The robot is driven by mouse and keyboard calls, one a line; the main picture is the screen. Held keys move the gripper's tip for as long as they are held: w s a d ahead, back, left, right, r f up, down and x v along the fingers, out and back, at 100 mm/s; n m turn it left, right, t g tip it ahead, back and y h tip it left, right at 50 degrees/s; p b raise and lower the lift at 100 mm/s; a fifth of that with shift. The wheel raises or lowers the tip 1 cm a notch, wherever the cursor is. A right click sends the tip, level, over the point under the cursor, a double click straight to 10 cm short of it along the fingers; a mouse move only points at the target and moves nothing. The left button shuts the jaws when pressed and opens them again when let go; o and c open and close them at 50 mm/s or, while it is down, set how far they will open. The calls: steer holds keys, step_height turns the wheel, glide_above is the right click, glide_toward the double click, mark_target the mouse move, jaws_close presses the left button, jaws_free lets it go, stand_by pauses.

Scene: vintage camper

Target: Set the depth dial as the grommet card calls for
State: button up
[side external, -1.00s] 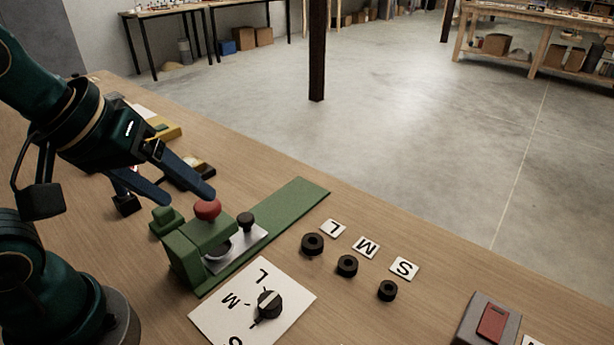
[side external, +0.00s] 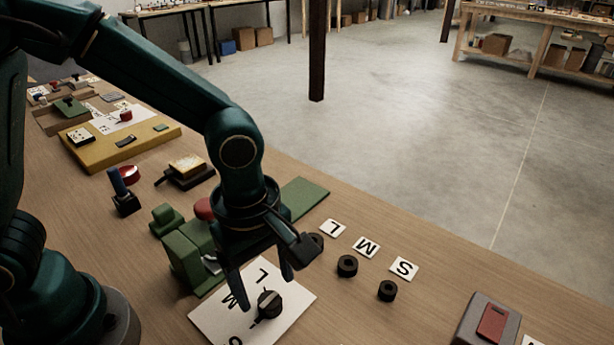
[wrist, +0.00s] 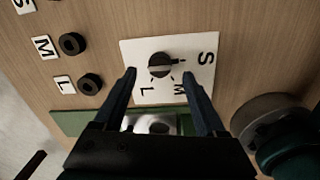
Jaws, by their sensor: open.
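The depth dial is a black knob (side external: 269,304) with a pale bar on top, on a white card (side external: 300,292) lettered L, M and S. In the wrist view the knob (wrist: 160,65) has a dark pointer toward the S side. My gripper (side external: 266,292) is open and points down over the card. In the wrist view its fingertips (wrist: 160,73) are spread to either side of the knob; I cannot tell whether they touch it. The S is partly cut off in the side view. I cannot make out which card is the grommet card.
A green press (side external: 186,255) with a red knob stands just behind my gripper. Black rings (side external: 347,266) lie by L, M and S tags (side external: 366,247). A grey box with a red switch (side external: 492,322) is at right. A yellow board (side external: 125,145) lies far left.

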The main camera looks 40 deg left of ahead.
mark_target(269, 299)
steer(key=shift+w+f, duration=0.1)
steer(key=shift+f, duration=1.9)
jaws_close()
steer(key=m, duration=0.5)
steer(key=shift+a+m, duration=0.1)
steer(key=shift+m, duration=0.2)
steer(key=m, duration=1.2)
steer(key=shift+w+r+m+g, duration=0.1)
steer(key=shift+m+g, duration=0.2)
steer(key=m, duration=0.5)
steer(key=shift+m, duration=0.3)
